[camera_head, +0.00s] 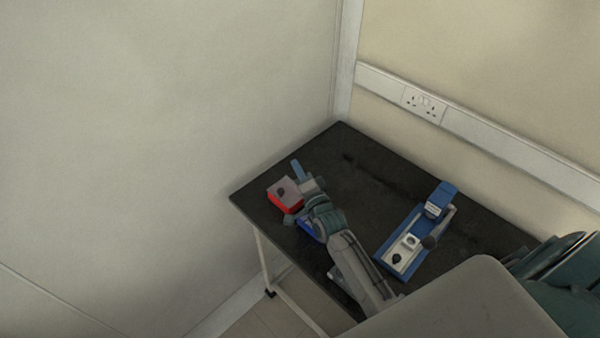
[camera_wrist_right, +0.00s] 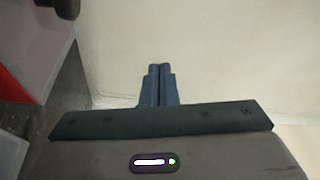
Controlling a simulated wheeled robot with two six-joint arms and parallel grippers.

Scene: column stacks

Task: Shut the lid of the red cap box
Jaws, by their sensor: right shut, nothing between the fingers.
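The red cap box (camera_head: 285,203) stands near the left end of the black table in the head view. Its greyish, see-through-looking lid (camera_head: 279,187) with a dark knob lies over the red body; I cannot tell whether it is fully down. In the right wrist view, the red body (camera_wrist_right: 14,98) and the pale lid (camera_wrist_right: 30,45) show at the left edge, partly cut off. My right gripper (camera_head: 296,164) is just right of and behind the box, its blue fingers together and empty. These closed fingers (camera_wrist_right: 158,70) point toward the wall. My left gripper is out of view.
A blue-and-white device (camera_head: 392,259) with a dark ball-ended lever stands to the right on the table (camera_head: 365,165). A blue object (camera_head: 309,231) is partly hidden beneath my right arm. Walls stand close behind and left. The table's back middle is clear.

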